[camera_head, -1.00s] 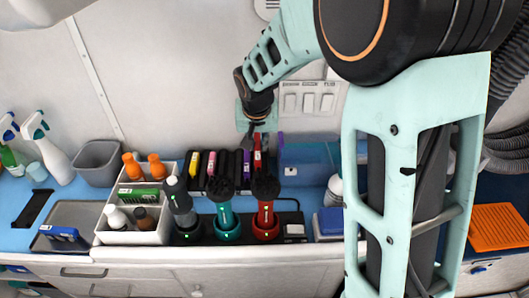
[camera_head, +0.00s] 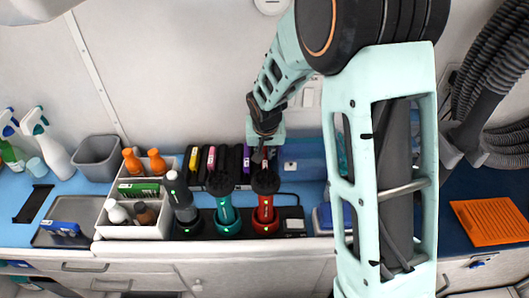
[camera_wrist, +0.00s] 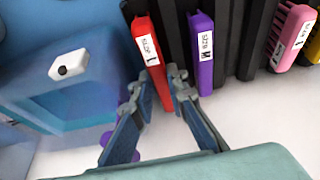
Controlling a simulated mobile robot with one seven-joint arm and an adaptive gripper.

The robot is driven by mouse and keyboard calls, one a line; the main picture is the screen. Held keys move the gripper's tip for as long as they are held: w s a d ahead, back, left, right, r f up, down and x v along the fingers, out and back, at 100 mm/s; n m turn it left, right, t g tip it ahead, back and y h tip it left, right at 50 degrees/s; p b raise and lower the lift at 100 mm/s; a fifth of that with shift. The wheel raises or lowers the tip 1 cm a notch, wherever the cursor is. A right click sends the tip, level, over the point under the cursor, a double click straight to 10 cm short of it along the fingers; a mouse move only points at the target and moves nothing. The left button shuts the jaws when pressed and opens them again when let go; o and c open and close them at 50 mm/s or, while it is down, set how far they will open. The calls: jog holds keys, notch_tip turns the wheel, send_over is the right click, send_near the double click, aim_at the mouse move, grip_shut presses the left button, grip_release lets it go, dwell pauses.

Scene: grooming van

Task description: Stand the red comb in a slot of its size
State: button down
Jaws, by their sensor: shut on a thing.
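The red comb (camera_wrist: 141,43) is between the fingers of my gripper (camera_wrist: 157,85) in the wrist view, with a white size label that seems to read L. It is at the end of the black slotted rack (camera_wrist: 178,35), beside the purple comb (camera_wrist: 201,55); how deep it sits in a slot I cannot tell. The pink comb (camera_wrist: 290,38) and the yellow comb (camera_wrist: 315,45) stand further along the rack. In the head view, my gripper (camera_head: 262,150) reaches down at the rack's right end and mostly hides the red comb.
A blue translucent box (camera_wrist: 60,85) stands close to the gripper. In front of the rack are a teal-handled tool (camera_head: 225,208) and a red-handled tool (camera_head: 265,208). A white caddy (camera_head: 135,233) with bottles stands to the left.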

jog(key=shift+f, duration=0.2)
jog(key=c, duration=2.2)
grip_release()
jog(key=shift+r, duration=0.15)
jog(key=shift+r, duration=0.2)
jog(key=v, duration=1.1)
jog(key=shift+s+r+p, duration=0.2)
jog(key=shift+r+p, duration=0.1)
jog(key=shift+r, duration=0.05)
